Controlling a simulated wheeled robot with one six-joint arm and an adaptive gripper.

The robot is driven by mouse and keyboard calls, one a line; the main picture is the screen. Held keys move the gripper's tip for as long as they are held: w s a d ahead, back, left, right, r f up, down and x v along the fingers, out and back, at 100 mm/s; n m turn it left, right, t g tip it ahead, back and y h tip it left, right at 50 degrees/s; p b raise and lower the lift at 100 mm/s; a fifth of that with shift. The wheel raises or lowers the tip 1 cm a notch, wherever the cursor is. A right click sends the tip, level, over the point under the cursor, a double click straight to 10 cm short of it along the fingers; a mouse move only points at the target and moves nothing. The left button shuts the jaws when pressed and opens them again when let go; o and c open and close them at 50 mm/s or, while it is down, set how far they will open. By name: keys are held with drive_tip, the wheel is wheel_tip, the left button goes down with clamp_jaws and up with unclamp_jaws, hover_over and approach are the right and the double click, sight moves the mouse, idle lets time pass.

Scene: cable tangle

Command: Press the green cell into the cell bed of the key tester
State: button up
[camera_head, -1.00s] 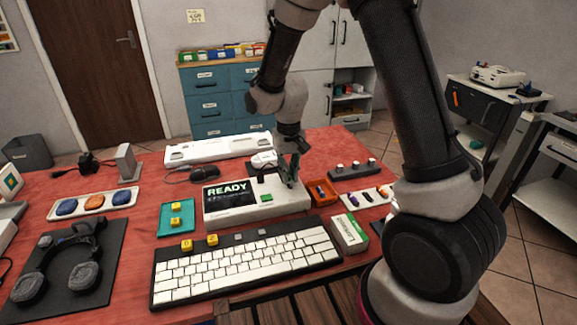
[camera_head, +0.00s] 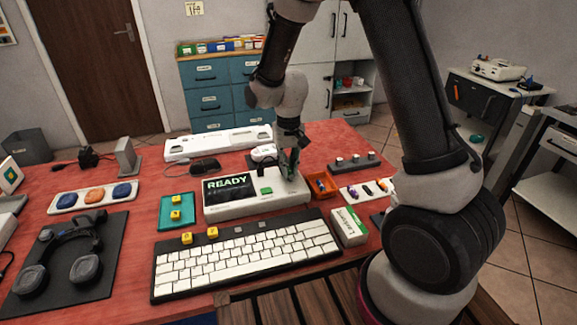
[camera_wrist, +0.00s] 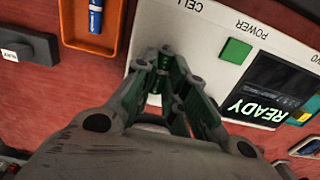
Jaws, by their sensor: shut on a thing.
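The key tester (camera_head: 225,208) is a pale box on the red table, with a screen reading READY and a green power button (camera_head: 266,191). My gripper (camera_head: 290,172) points down at the tester's right end. In the wrist view, my gripper (camera_wrist: 160,72) is closed beside the CELL label on the tester (camera_wrist: 205,25). Its fingers are nearly together on a green piece (camera_wrist: 155,84), likely the green cell, mostly hidden between them. The cell bed is hidden by the fingers, so I cannot tell whether the cell touches or sits in it.
An orange tray (camera_head: 332,190) holding a blue cell (camera_wrist: 95,16) stands right of the tester. A keyboard (camera_head: 240,262) lies in front, a teal tray (camera_head: 165,222) with yellow keycaps at left. A small box (camera_head: 348,228) stands right of the keyboard.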

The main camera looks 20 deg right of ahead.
drive_tip(key=shift+f, duration=0.45)
idle(0.5)
drive_tip(key=o, duration=0.5)
drive_tip(key=shift+c, duration=0.2)
drive_tip(key=shift+r, duration=0.15)
drive_tip(key=shift+r, duration=1.65)
drive_tip(key=o, duration=0.6)
drive_tip(key=shift+c, duration=0.2)
